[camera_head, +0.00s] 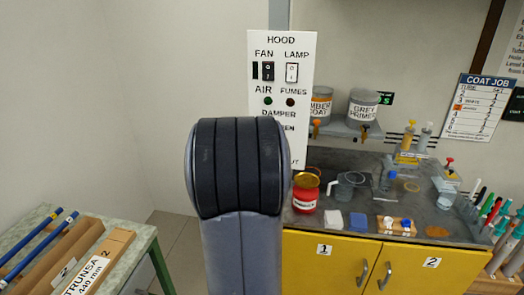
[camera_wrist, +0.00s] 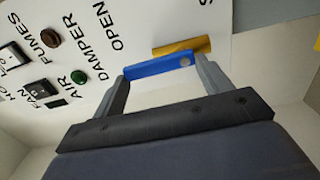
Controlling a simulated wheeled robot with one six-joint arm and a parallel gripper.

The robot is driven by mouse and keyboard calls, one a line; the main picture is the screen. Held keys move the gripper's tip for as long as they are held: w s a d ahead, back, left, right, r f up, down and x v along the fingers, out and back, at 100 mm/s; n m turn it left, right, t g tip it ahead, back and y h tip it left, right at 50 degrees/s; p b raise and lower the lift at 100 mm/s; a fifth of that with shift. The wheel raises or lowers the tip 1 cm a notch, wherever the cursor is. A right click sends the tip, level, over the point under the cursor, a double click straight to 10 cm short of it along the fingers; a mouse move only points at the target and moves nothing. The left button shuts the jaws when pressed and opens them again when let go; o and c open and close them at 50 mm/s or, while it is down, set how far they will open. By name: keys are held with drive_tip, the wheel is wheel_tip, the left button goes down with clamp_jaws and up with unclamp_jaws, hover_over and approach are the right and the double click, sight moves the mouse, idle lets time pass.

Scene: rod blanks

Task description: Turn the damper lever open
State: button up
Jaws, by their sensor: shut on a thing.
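The white hood panel (camera_head: 306,75) stands at the back. Its lower part, with the damper lever, is hidden behind my arm in the head view. In the wrist view, a blue bar (camera_wrist: 155,68), seemingly the damper lever's handle, spans between the fingertips of my gripper (camera_wrist: 162,66). My gripper is shut on it. A grey round spot shows near the bar's right end. A brass-yellow piece (camera_wrist: 182,47) lies just beyond it on the panel. The words DAMPER and OPEN are printed to the left of the bar. The lever's exact angle is unclear.
The panel's green lamp (camera_head: 268,101) looks lit and the red lamp (camera_head: 290,102) dark. A yellow cabinet (camera_head: 305,265) with a cluttered grey top stands right of my arm. A green-topped bench (camera_head: 135,225) with rods and boxes is at left.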

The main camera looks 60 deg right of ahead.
drive_tip(key=o, duration=1.4)
drive_tip(key=shift+a, duration=0.1)
drive_tip(key=b+v, duration=0.2)
drive_tip(key=v, duration=0.8)
drive_tip(key=shift+s+a, duration=0.15)
drive_tip(key=shift+a, duration=0.1)
drive_tip(key=p+x, duration=0.2)
drive_tip(key=x, duration=0.9)
drive_tip(key=shift+a, duration=0.15)
